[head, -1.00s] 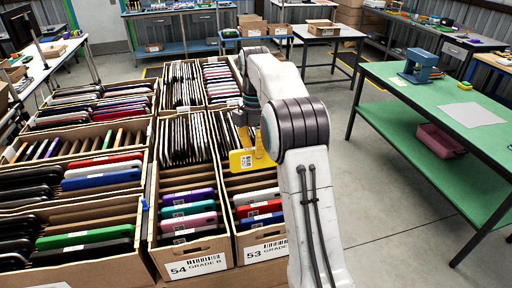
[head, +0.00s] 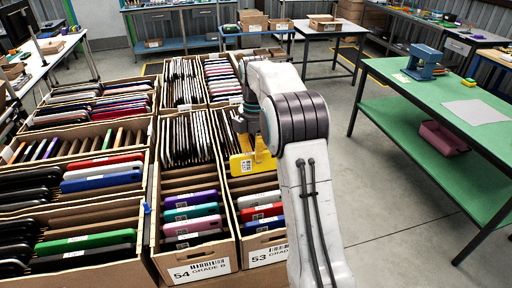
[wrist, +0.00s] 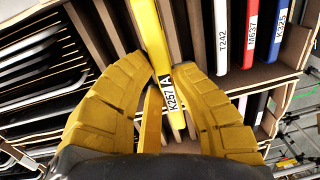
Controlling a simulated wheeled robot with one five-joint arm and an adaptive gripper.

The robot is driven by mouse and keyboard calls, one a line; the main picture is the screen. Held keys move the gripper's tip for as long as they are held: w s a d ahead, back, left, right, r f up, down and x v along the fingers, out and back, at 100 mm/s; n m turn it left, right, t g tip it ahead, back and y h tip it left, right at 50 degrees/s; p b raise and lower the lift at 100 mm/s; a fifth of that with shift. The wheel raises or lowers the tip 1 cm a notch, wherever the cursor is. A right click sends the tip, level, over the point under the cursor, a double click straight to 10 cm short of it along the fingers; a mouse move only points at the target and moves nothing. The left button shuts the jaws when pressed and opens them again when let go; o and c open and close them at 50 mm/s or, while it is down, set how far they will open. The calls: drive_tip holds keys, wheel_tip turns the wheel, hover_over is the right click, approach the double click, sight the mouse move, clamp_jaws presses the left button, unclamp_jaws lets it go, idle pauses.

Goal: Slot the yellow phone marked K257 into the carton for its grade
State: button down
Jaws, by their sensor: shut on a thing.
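The yellow phone (head: 241,164) is in my gripper above the front right carton (head: 268,253), labelled 53 GRADE; the arm hides the grade letter. In the wrist view the phone (wrist: 147,28) stands edge-on between the yellow fingers of my gripper (wrist: 165,78), which are shut on it. Its label reads K257 A. Brown dividers flank it, but I cannot tell whether its lower edge is in a slot. White, red and blue phones labelled T242 (wrist: 221,40), M637 (wrist: 249,38) and K325 (wrist: 279,35) stand in the same carton to its right.
The carton labelled 54 GRADE B (head: 201,268) stands directly left, holding purple, teal and pink phones. More filled cartons spread left and behind. A green workbench (head: 440,115) stands right, with clear floor between.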

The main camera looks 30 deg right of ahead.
sight(256, 171)
drive_tip(key=shift+f, duration=1.6)
drive_tip(key=shift+f+b, duration=1.45)
drive_tip(key=shift+f, duration=0.7)
drive_tip(key=shift+f, duration=0.3)
drive_tip(key=c, duration=1.1)
unclamp_jaws()
drive_tip(key=shift+c, duration=0.2)
wheel_tip(256, 171, up, 12)
drive_tip(key=shift+w, duration=0.35)
drive_tip(key=shift+d, duration=0.1)
